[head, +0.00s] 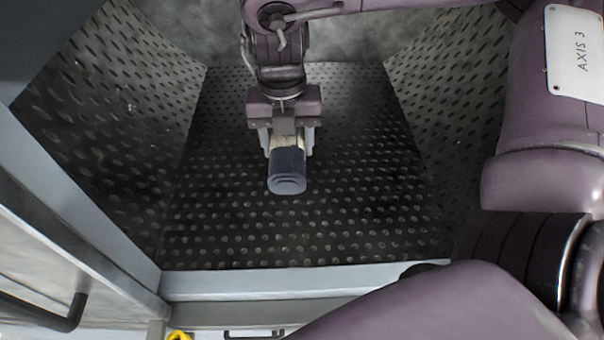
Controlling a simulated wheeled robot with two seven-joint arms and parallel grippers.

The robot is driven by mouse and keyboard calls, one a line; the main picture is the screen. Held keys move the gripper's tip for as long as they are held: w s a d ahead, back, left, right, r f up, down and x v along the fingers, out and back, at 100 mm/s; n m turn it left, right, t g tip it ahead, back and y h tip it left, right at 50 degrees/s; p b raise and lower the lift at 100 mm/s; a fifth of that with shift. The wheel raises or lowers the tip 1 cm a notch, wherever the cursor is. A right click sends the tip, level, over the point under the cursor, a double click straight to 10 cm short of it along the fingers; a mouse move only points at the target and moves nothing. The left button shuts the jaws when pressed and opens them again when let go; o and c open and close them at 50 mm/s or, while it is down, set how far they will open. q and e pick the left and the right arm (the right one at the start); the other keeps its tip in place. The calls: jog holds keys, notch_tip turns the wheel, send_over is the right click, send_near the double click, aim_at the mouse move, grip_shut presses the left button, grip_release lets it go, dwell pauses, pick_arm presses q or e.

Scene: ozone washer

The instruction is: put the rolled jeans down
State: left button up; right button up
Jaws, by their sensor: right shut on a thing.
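The rolled jeans (287,172) are a small dark blue-grey roll with a pale band near the upper end. My right gripper (288,142) is shut on the roll, with one finger at each side of its upper part. The roll's lower end points toward the front of the chamber. Both are over the dark perforated floor (300,225) of the washer. I cannot tell whether the roll touches the floor. My left gripper is not in view.
Perforated walls slope up at the left (105,130) and right (440,100). A pale front sill (270,282) edges the chamber. An open door with a dark handle (45,315) stands at lower left. The floor around the roll is clear.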

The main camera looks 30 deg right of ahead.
jog(key=b, duration=0.2)
send_over(292, 215)
notch_tip(292, 215, down, 15)
jog(key=shift+f, duration=0.1)
jog(key=shift+f+b, duration=0.55)
jog(key=shift+f, duration=1.4)
jog(key=shift+w+f, duration=0.1)
jog(key=shift+f, duration=0.3)
jog(key=shift+f, duration=0.15)
jog(key=o, duration=1.2)
jog(key=shift+r, duration=0.55)
jog(key=r+p, duration=0.1)
jog(key=r, duration=1)
jog(key=shift+a+r+p, duration=0.15)
jog(key=shift+a+p, duration=0.05)
jog(key=shift+p, duration=0.15)
